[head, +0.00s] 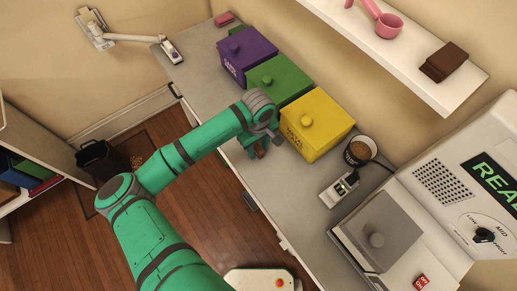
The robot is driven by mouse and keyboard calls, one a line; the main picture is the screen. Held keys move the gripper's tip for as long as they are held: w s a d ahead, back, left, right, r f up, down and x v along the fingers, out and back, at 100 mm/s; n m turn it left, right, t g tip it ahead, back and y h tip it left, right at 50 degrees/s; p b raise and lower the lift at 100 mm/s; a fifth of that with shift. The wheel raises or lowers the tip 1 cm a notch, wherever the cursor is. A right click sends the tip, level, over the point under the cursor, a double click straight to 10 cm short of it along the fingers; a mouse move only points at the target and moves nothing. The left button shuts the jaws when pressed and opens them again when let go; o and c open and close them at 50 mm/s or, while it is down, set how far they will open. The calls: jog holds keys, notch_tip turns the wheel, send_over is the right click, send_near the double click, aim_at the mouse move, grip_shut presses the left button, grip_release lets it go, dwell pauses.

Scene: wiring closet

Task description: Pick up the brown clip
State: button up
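My gripper (258,150) is at the front edge of the grey counter, in front of the green and yellow boxes. It points down and is seen from above, partly covered by my own wrist. A small brown thing (262,153), which looks like the brown clip, shows right at the fingers. Its shape is mostly hidden. I cannot tell whether the fingers are closed on it or only around it.
Purple (247,56), green (280,80) and yellow (318,124) lidded boxes stand in a row behind my gripper. A bowl (360,151) with brown contents, a small white device (340,189) and a large machine (450,180) are to the right. A shelf (410,55) hangs above.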

jog(key=shift+f, duration=0.1)
grip_shut()
